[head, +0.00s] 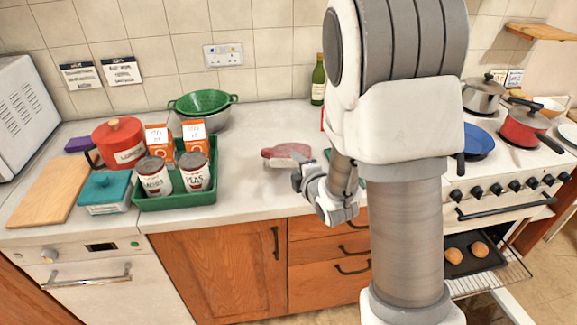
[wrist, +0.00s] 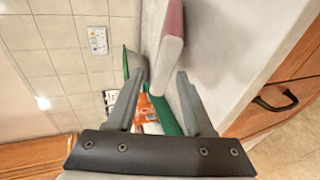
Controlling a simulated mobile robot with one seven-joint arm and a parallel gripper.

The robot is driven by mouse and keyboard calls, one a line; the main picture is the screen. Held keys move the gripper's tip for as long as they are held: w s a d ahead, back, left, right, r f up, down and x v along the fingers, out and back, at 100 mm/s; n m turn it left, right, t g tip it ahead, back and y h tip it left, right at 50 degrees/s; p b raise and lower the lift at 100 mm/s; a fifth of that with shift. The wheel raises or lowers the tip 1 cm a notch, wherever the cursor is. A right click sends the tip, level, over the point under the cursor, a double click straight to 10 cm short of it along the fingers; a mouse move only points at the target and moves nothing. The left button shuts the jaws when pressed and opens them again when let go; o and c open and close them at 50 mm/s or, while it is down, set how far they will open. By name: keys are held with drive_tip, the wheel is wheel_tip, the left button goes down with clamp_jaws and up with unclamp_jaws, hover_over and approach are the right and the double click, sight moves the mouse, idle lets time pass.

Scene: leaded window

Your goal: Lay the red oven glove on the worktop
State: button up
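The red oven glove (head: 287,151) shows in the head view near the middle of the worktop (head: 245,175), just left of my gripper. It appears to rest on the worktop, though its underside is hard to see. In the wrist view the glove (wrist: 172,28) is at the top, red with a pale end, beyond my fingertips. My gripper (wrist: 161,75) is open, its two fingers apart with nothing gripped between them.
A green tray (head: 178,201) with tins and orange cartons stands left of the glove. A green colander (head: 203,102) sits behind. The cooker with a blue pan (head: 479,143) is right of my arm. The worktop between tray and glove is clear.

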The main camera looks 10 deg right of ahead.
drive_tip(key=v, duration=0.3)
drive_tip(key=shift+s, duration=0.2)
drive_tip(key=shift+r, duration=0.15)
drive_tip(key=s+d+r+m+g+h+b, duration=0.2)
drive_tip(key=s+d+r+m+g, duration=0.1)
drive_tip(key=s+r+m, duration=0.75)
drive_tip(key=s+a+r+m+g+p, duration=0.1)
drive_tip(key=s+a+r+m+g, duration=0.1)
drive_tip(key=s+m+g, duration=0.3)
drive_tip(key=s+m, duration=0.4)
drive_tip(key=s, duration=0.6)
